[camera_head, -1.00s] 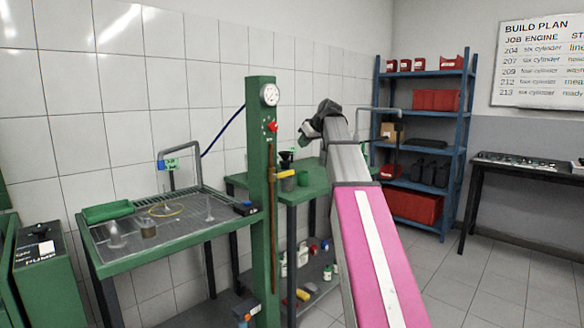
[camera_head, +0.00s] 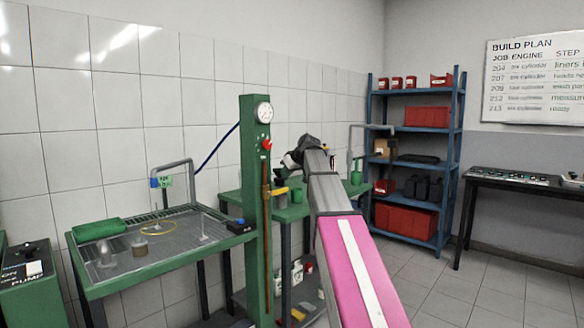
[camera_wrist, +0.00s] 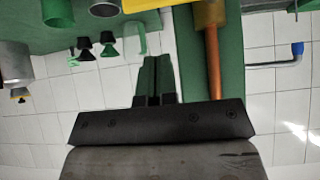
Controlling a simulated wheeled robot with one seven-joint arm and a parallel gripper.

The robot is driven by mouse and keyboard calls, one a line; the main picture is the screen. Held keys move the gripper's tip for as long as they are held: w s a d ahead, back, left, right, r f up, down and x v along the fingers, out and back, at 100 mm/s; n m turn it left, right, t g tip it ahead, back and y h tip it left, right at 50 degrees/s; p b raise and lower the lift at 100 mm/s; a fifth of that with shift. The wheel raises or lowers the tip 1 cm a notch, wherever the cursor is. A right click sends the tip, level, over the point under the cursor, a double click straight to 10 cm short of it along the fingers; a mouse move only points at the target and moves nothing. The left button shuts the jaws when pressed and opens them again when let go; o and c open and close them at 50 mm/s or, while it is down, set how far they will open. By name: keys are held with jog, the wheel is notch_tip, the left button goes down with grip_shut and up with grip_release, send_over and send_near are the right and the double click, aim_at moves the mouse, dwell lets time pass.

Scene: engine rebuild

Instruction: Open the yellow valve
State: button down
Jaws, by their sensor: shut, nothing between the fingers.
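A yellow bar (camera_head: 279,191), which looks like the valve's lever, sticks out beside the green post in the head view. In the wrist view, which looks upside down, a yellow strip (camera_wrist: 145,4) shows at the top edge, cut off by the frame. Beside it a brass-coloured fitting (camera_wrist: 208,14) sits on the green post with a copper pipe (camera_wrist: 213,65). My gripper (camera_wrist: 157,60) is shut and empty, with its fingers pointing toward the yellow strip and apart from it in the picture.
The green post (camera_head: 255,220) carries a gauge (camera_head: 263,111) and a red knob (camera_head: 267,144). A green-framed wash table (camera_head: 150,268) stands left. A green bench (camera_head: 296,211) with cups lies behind the post. A blue shelf (camera_head: 448,190) stands at the back. Floor at right is clear.

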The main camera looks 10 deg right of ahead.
aim_at(285, 189)
jog(key=shift+w+a+f, duration=0.15)
jog(key=shift+f, duration=1.05)
jog(key=shift+w+a+f, duration=0.1)
jog(key=shift+f, duration=1.05)
jog(key=shift+w+f, duration=0.1)
jog(key=shift+w+d+f+m+g+y, duration=0.2)
jog(key=shift+f+m+g+y, duration=0.15)
jog(key=shift+f+y, duration=0.15)
jog(key=shift+w+d+f+m+g+y, duration=0.1)
jog(key=shift+d+f+m+g+y, duration=0.1)
jog(key=shift+f+m+g+y, duration=0.3)
notch_tip(285, 189, down, 6)
jog(key=s+a+m+g+y, duration=0.1)
jog(key=m+g+y, duration=0.1)
jog(key=m+y, duration=0.2)
jog(key=y, duration=0.3)
jog(key=shift+s+a, duration=0.15)
jog(key=shift+a, duration=0.1)
jog(key=shift+s+a+f+g, duration=0.1)
jog(key=shift+f+g, duration=0.15)
jog(key=shift+g, duration=0.1)
